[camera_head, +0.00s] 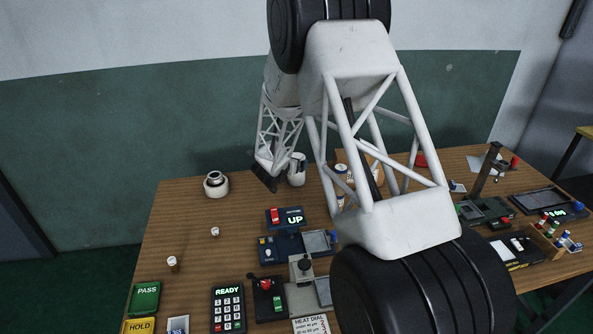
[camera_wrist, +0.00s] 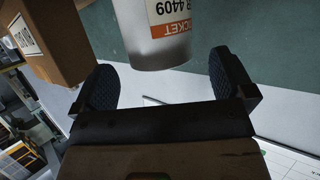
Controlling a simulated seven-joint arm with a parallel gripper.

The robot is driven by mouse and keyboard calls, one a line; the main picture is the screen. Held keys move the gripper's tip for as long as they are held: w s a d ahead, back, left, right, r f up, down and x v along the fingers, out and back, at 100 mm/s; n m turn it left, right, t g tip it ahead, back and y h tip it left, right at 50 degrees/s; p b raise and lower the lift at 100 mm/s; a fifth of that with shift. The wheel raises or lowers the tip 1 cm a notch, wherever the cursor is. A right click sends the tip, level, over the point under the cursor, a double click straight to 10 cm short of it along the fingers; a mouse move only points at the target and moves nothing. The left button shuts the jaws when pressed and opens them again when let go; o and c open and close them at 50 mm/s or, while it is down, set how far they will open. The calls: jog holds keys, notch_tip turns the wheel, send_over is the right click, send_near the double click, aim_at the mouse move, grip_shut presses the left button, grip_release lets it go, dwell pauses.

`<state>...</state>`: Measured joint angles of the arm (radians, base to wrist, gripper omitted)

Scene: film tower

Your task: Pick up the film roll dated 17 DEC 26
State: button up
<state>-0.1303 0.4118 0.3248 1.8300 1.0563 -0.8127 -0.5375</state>
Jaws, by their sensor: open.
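My gripper (camera_head: 266,182) is over the back of the desk, next to a whitish cup (camera_head: 297,171). In the wrist view my gripper (camera_wrist: 162,68) is open, its dark ridged fingers apart. A pale cylinder (camera_wrist: 158,52) with an orange and white label reading "4409" shows upside down, across the gap between the fingers. I cannot tell whether it is touched. No date of 17 DEC 26 is readable. Small roll-like pieces stand on the desk: one at left (camera_head: 172,263), one near the middle (camera_head: 215,231) and one behind my arm (camera_head: 341,170).
The wooden desk (camera_head: 190,212) holds a white round container (camera_head: 216,185), an "UP" display (camera_head: 287,218), a "READY" keypad (camera_head: 228,306) and a rack of coloured-capped pieces (camera_head: 546,228). A cardboard box (camera_wrist: 62,38) is close left in the wrist view. My arm hides the desk's centre right.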

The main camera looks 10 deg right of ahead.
jog(key=shift+x, duration=2.3)
jog(key=shift+r, duration=0.1)
jog(key=shift+c, duration=0.2)
jog(key=c, duration=1.1)
jog(key=shift+r, duration=0.2)
notch_tip(320, 180, up, 10)
jog(key=shift+f, duration=0.15)
